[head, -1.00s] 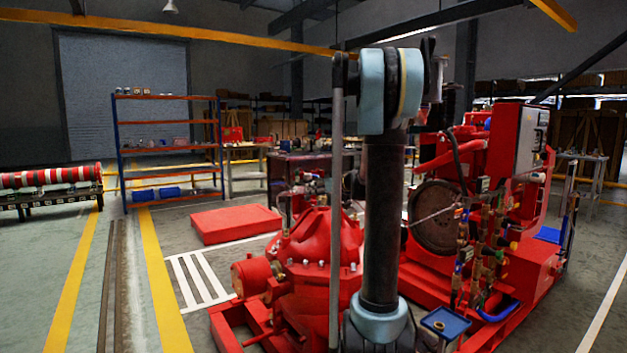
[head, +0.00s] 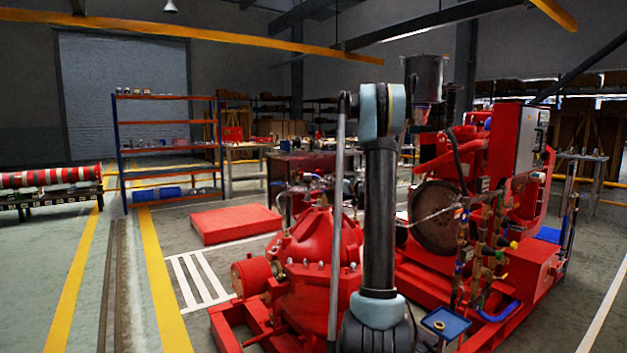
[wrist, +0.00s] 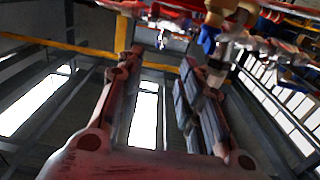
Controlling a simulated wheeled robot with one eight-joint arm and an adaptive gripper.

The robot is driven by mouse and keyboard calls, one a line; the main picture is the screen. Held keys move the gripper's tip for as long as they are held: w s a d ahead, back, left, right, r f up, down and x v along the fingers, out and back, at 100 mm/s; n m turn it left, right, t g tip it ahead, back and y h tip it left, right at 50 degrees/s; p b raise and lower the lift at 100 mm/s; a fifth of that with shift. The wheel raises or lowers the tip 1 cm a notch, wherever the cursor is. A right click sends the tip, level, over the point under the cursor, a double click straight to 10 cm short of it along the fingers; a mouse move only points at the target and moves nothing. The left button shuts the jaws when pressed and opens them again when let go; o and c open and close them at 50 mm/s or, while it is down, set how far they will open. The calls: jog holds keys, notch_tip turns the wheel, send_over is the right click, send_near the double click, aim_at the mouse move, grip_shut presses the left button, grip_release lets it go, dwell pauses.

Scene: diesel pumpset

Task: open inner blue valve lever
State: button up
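In the wrist view my gripper (wrist: 163,62) is open, its two fingers apart with nothing between them. A blue lever-like part (wrist: 208,38) on brass and silver fittings is just beyond the right finger, near the top. I see no contact, but the gap is hard to judge. In the head view the valve piping (head: 487,250) stands upright at the front of the red pumpset, with small blue parts (head: 465,216) along it. Which one is the inner lever is unclear. My gripper cannot be made out in the head view.
More red, white and brass pipework (wrist: 285,45) crosses the upper right of the wrist view. The red pump housing (head: 312,250) is left of the piping. A small blue tray (head: 445,322) stands low in front. Open floor lies at the left.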

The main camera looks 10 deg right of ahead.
aim_at(314, 175)
jog(key=x, duration=1.5)
jog(key=shift+w+a, duration=0.25)
jog(key=shift+w, duration=0.1)
grip_shut()
